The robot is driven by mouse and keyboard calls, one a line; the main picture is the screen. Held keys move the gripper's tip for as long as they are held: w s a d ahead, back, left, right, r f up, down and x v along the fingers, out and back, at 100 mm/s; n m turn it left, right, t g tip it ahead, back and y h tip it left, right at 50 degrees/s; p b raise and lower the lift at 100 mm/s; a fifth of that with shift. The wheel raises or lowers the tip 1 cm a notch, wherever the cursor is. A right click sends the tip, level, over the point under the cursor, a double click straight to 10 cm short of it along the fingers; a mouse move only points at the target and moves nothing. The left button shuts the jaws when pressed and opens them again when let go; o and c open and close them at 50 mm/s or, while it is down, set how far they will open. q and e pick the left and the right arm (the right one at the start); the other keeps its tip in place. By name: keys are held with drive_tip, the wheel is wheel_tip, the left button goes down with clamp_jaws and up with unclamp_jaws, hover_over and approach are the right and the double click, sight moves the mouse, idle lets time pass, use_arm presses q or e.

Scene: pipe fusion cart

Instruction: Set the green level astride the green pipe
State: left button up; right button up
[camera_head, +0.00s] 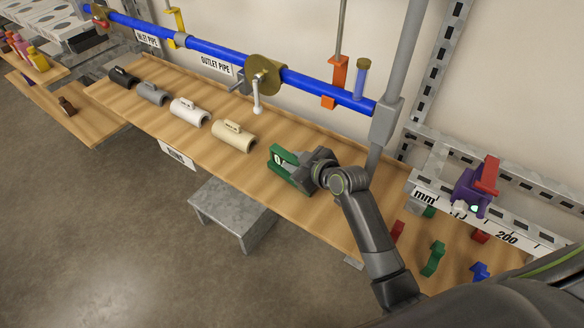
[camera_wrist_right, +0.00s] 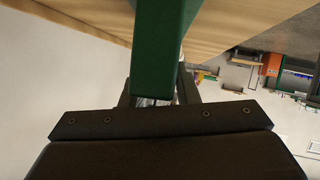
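The green level (camera_head: 283,161), a green block with a round white dial face, is at the middle of the wooden bench. My right gripper (camera_head: 308,168) meets its right side. In the right wrist view the green level (camera_wrist_right: 162,45) is a green bar running between the two dark fingers of my right gripper (camera_wrist_right: 158,88), which is shut on it. Whether it touches the bench or hangs just above it, I cannot tell. I see no green pipe; the long pipe (camera_head: 210,48) on the wall side is blue. My left gripper is not in view.
Black, grey, white and beige saddle pieces (camera_head: 233,135) stand in a row on the bench (camera_head: 210,88). A brass disc (camera_head: 264,75) and orange clamp (camera_head: 335,80) sit along the pipe. A grey post (camera_head: 392,105) and ruler rail (camera_head: 525,242) are at right, with small coloured hooks (camera_head: 434,258).

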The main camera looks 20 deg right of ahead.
drive_tip(key=shift+f, duration=0.1)
clamp_jaws()
drive_tip(key=shift+r, duration=0.45)
wheel_tip(320, 180, up, 2)
drive_tip(key=shift+w+r, duration=0.1)
drive_tip(key=shift+r, duration=0.15)
drive_tip(key=s+d+b, duration=0.1)
drive_tip(key=s+d, duration=0.2)
drive_tip(key=s, duration=0.5)
drive_tip(key=s+d, duration=0.3)
drive_tip(key=s, duration=0.6)
drive_tip(key=shift+d+b, duration=0.35)
drive_tip(key=shift+b, duration=0.05)
drive_tip(key=shift+w+r, duration=0.1)
